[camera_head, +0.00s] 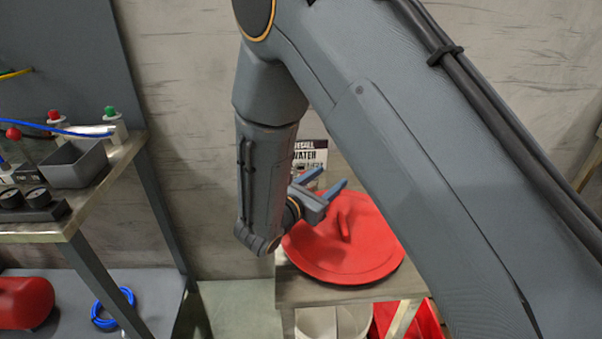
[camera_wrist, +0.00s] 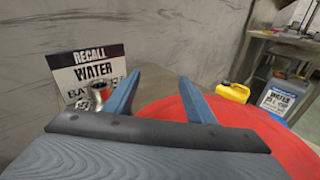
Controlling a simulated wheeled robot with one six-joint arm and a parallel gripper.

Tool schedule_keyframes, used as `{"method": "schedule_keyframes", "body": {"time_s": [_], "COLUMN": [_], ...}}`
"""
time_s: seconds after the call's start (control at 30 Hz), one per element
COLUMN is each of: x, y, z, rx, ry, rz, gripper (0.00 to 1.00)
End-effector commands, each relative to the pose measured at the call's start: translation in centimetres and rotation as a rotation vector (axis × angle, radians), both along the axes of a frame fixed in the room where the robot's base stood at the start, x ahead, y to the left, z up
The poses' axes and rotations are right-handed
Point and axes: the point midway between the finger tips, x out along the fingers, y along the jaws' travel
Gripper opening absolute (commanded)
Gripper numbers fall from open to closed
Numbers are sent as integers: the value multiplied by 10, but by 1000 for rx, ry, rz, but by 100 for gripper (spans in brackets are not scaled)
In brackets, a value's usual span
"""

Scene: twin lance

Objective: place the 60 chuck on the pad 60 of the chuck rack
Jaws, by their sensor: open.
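My gripper (camera_head: 331,177) is open, with its two blue fingers apart over the small table, beside a red round lid-like object (camera_head: 345,245). In the wrist view my gripper (camera_wrist: 160,80) shows nothing between its fingers. A small shiny metal piece (camera_wrist: 99,92) stands by the left finger, in front of a sign; I cannot tell what it is. I cannot make out the 60 chuck, the chuck rack or the pad 60 in either view. My arm hides much of the right side in the head view.
A sign reading "RECALL WATER" (camera_wrist: 90,68) stands against the wall. A workbench (camera_head: 100,190) with a grey bin (camera_head: 75,165) and gauges is at the left. A yellow can (camera_wrist: 233,92) and a grey can (camera_wrist: 283,97) are at the right in the wrist view.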

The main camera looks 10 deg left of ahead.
Motion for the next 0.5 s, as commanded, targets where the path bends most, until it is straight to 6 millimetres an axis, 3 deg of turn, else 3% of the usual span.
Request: {"method": "schedule_keyframes", "body": {"time_s": [0.03, 0.1, 0.2, 0.33, 0.5], "x": [-2, -3, -6, -7, 8], "y": [25, 52, 80, 97, 97], "z": [-4, -10, -16, -20, -20], "rx": [-37, -74, -107, -126, -129], "ry": [-11, -28, -48, -62, -63], "rz": [77, 165, 253, 306, 314], "gripper": [50, 50, 50, 50, 50]}}
